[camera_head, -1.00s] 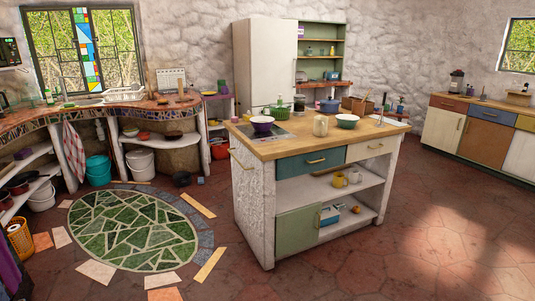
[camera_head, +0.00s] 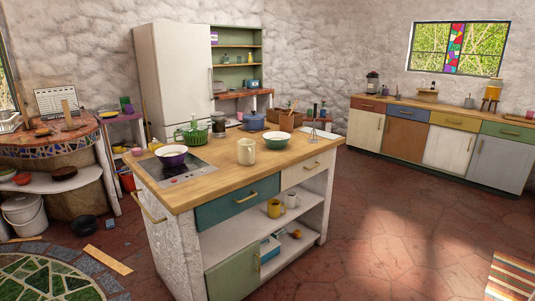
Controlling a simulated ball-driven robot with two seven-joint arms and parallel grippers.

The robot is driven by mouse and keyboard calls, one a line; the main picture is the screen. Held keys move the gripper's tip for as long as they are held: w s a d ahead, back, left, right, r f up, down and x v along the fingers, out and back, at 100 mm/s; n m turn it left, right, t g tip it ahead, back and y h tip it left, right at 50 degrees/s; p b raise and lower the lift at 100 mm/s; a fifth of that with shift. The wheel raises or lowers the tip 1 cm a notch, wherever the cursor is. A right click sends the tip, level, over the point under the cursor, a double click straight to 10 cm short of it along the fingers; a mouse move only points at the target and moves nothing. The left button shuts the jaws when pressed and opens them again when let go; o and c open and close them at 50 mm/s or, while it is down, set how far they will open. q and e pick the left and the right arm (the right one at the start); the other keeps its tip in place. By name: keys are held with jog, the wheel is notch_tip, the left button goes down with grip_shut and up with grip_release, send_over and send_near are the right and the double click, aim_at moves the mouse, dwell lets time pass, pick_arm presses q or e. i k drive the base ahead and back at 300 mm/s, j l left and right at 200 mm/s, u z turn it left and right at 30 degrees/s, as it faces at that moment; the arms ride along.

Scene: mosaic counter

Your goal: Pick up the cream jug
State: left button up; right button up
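A cream jug (camera_head: 246,152) stands upright on the wooden top of the kitchen island (camera_head: 225,178), near its middle. It sits between a purple bowl on the left and a green bowl on the right, apart from both. Neither of my grippers shows in the head view.
Mugs (camera_head: 274,208) stand on the shelf below. Floor (camera_head: 400,230) right of the island is clear.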

aim_at(246, 147)
jog(key=i+l, duration=0.3)
jog(key=i, duration=0.2)
jog(key=i+l, duration=0.35)
jog(key=i, duration=0.15)
jog(key=j+u, duration=0.05)
